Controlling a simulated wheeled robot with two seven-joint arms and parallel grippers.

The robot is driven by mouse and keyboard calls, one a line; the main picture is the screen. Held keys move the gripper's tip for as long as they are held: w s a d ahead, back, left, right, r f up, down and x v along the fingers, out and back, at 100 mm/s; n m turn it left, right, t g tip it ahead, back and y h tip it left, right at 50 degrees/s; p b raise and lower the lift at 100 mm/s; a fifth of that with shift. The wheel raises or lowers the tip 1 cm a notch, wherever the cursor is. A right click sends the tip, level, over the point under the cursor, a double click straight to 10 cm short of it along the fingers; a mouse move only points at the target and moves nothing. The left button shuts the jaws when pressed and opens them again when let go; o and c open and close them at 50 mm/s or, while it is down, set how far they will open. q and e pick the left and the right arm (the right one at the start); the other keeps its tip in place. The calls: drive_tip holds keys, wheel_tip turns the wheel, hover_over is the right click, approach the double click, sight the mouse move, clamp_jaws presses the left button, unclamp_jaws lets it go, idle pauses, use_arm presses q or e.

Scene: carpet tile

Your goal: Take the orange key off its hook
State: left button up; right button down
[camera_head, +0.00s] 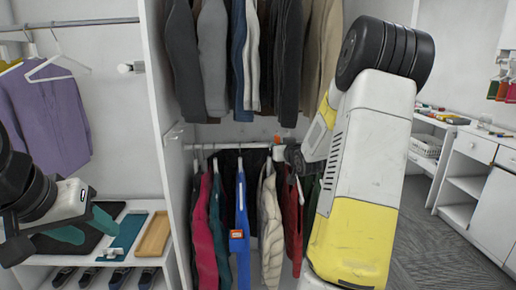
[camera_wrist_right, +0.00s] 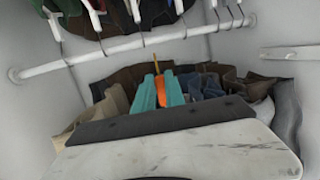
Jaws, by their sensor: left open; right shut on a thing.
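A small orange thing, which looks like the orange key (camera_wrist_right: 160,88), sits between the teal fingers of my right gripper (camera_wrist_right: 161,86) in the right wrist view. The gripper is shut on it. A thin stem rises from it towards the clothes rail; I cannot tell whether it touches a hook. In the head view my right arm reaches into the wardrobe, and a small orange spot (camera_head: 289,139) shows near its wrist, below the upper clothes. My left gripper (camera_head: 84,230) is open and empty, with teal fingers above the shelf at the lower left.
Clothes hang from the lower rail (camera_head: 232,146) close around my right wrist. More hang above. An orange tag (camera_head: 237,234) is on a blue garment. A teal tray (camera_head: 122,237) and a wooden tray (camera_head: 154,235) lie on the left shelf. Coloured things (camera_head: 502,88) hang at far right.

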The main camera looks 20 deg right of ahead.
drive_tip(key=shift+s+d, duration=0.25)
drive_tip(key=shift+d, duration=0.55)
drive_tip(key=shift+s+d, duration=0.2)
drive_tip(key=shift+d, duration=0.55)
